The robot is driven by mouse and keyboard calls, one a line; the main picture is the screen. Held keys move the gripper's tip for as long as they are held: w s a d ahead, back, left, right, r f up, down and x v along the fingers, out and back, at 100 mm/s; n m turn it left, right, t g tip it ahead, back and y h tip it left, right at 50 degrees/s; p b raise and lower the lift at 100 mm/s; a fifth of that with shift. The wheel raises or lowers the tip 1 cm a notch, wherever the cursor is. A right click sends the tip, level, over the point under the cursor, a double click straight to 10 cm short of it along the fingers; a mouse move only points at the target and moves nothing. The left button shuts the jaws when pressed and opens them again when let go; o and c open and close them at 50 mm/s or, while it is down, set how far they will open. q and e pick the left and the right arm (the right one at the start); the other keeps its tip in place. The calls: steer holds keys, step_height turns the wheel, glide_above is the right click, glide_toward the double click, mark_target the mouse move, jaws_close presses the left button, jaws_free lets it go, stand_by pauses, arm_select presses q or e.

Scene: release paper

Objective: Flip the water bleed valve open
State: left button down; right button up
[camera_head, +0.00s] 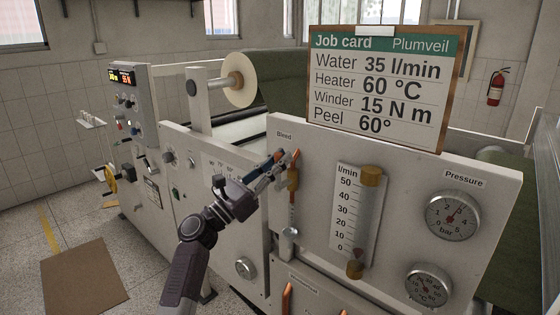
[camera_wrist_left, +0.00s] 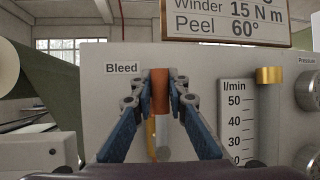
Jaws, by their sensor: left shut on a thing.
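In the head view my left gripper (camera_head: 281,160) reaches the valve (camera_head: 293,176) from the left, at the upper left of the white panel. The fingers cover part of the handle there, so its exact angle is hard to tell. A small clear cup (camera_head: 289,233) sits below the valve. My right gripper is in neither view.
A flow gauge (camera_head: 345,215) marked l/min stands right of the valve. Pressure (camera_head: 453,215) and temperature (camera_head: 428,286) dials are further right. A job card (camera_head: 380,88) stands above the panel. A control box (camera_head: 128,105) and a large roll (camera_head: 240,80) are at the left.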

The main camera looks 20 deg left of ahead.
arm_select(q)
steer(key=c, duration=1.9)
jaws_free()
steer(key=shift+a, duration=0.1)
steer(key=shift+c, duration=0.2)
steer(key=shift+o, duration=0.3)
steer(key=shift+s, duration=0.1)
steer(key=shift+s+a+f, duration=0.15)
steer(key=shift+s+f, duration=0.05)
steer(key=shift+f, duration=0.05)
steer(key=v, duration=1.1)
steer(key=shift+f, duration=0.15)
